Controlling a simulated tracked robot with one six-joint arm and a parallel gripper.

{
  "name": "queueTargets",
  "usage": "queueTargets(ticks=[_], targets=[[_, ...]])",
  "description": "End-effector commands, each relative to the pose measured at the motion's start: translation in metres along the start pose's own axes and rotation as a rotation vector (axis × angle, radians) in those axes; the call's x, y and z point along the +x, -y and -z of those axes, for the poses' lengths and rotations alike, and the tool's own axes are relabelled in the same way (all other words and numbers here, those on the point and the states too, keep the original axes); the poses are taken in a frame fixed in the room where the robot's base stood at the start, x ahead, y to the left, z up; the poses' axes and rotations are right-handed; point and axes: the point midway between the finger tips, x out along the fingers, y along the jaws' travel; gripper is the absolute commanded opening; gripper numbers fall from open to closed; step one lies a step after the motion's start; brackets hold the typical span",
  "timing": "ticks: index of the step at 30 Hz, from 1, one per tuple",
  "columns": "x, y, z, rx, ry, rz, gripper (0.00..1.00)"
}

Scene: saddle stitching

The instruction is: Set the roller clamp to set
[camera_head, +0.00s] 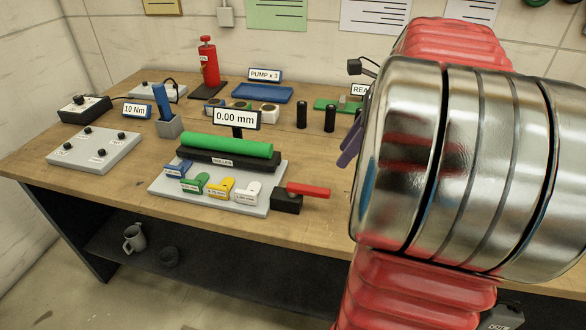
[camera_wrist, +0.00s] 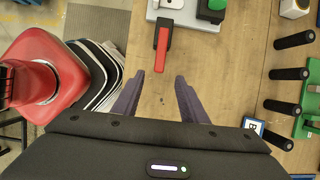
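The roller clamp is a red lever (camera_head: 308,189) on a black block (camera_head: 286,203) at the right end of the grey roller board (camera_head: 250,208). In the head view the lever sticks out to the right, roughly level. In the wrist view the red lever (camera_wrist: 162,50) extends from its block (camera_wrist: 165,24) toward my gripper (camera_wrist: 161,88). My gripper is open and empty, its two purple fingers apart just short of the lever's tip, not touching it. In the head view only a purple fingertip (camera_head: 349,147) shows beside my arm. No set marking on the clamp is readable.
A green roller (camera_head: 226,145) lies behind coloured gauge tabs on the board. A display (camera_head: 237,119) reads 0.00 mm. Black upright cylinders (camera_head: 330,118) stand behind. A green rack with black handles (camera_wrist: 294,73) is at right in the wrist view. Bare wood surrounds the lever tip.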

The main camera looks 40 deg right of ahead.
Motion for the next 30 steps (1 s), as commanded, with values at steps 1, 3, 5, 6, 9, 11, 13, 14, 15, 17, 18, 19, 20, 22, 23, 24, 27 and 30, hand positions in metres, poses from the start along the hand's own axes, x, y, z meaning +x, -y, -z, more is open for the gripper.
queueTargets(ticks=[1,3,5,6,9,11,13,14,15,17,18,19,20,22,23,24,27,30], targets=[[0.0,0.001,0.001,0.007,0.001,0.0,0.39],[0.0,0.001,0.001,0.007,0.001,0.0,0.39],[0.0,0.0,0.001,0.006,0.001,0.0,0.39],[0.0,0.0,0.001,0.005,0.001,0.0,0.39],[0.0,0.0,0.001,0.005,0.001,0.0,0.39],[0.001,0.0,0.001,0.004,0.0,0.0,0.39],[0.004,0.0,0.001,0.004,0.0,0.0,0.39],[0.006,0.0,0.001,0.004,0.0,0.0,0.39],[0.009,0.0,0.001,0.003,0.0,0.0,0.39],[0.015,0.0,0.001,0.004,0.001,-0.002,0.39],[0.02,0.0,0.001,0.004,0.0,-0.001,0.39],[0.024,0.0,0.001,0.004,0.0,-0.001,0.39],[0.028,0.0,0.001,0.004,0.0,-0.003,0.39],[0.038,0.0,0.001,0.003,0.0,-0.003,0.39],[0.043,0.0,0.001,0.003,0.0,-0.003,0.39],[0.05,0.0,0.001,0.003,0.0,-0.003,0.39],[0.065,0.0,0.001,0.004,0.001,-0.003,0.39],[0.08,0.0,0.0,0.003,0.001,-0.003,0.39]])
